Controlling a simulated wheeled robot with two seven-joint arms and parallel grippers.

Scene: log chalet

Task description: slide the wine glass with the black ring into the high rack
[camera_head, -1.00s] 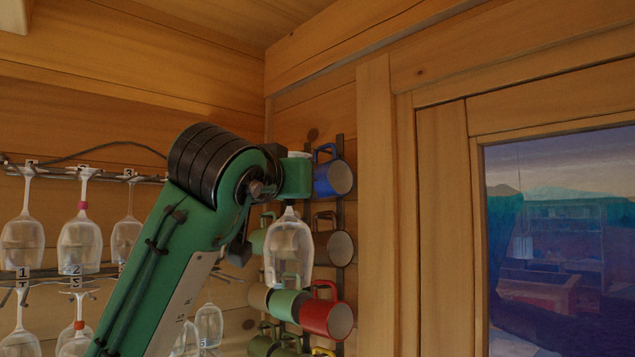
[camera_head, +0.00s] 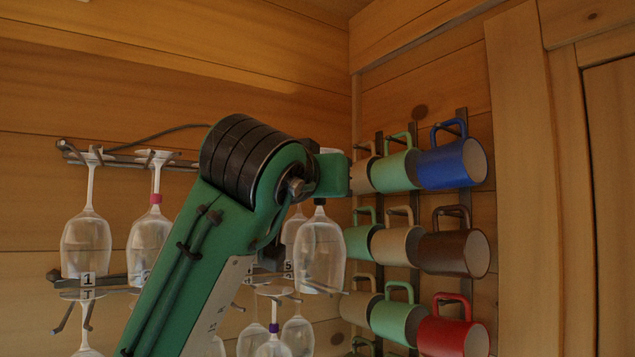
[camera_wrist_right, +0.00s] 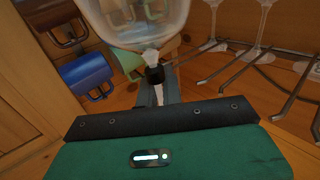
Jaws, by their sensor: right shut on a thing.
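My right gripper (camera_head: 330,180) is shut on the stem of a clear wine glass (camera_head: 319,250) that hangs upside down. A black ring (camera_head: 319,202) shows on its stem just under the gripper. In the right wrist view the ring (camera_wrist_right: 154,75) sits by the fingers (camera_wrist_right: 160,95), with the bowl (camera_wrist_right: 135,20) beyond. The high rack (camera_head: 120,158) is on the back wall at left, its right part hidden by my arm. A glass with a pink ring (camera_head: 155,199) and a plain glass (camera_head: 88,235) hang from it. The left gripper is not in view.
A lower rack (camera_head: 60,282) with number tags carries more hanging glasses, one with a purple ring (camera_head: 273,328). Mugs hang in rows at the right, including a blue mug (camera_head: 452,165) and a brown mug (camera_head: 455,253). Metal rack prongs (camera_wrist_right: 225,68) show at right in the wrist view.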

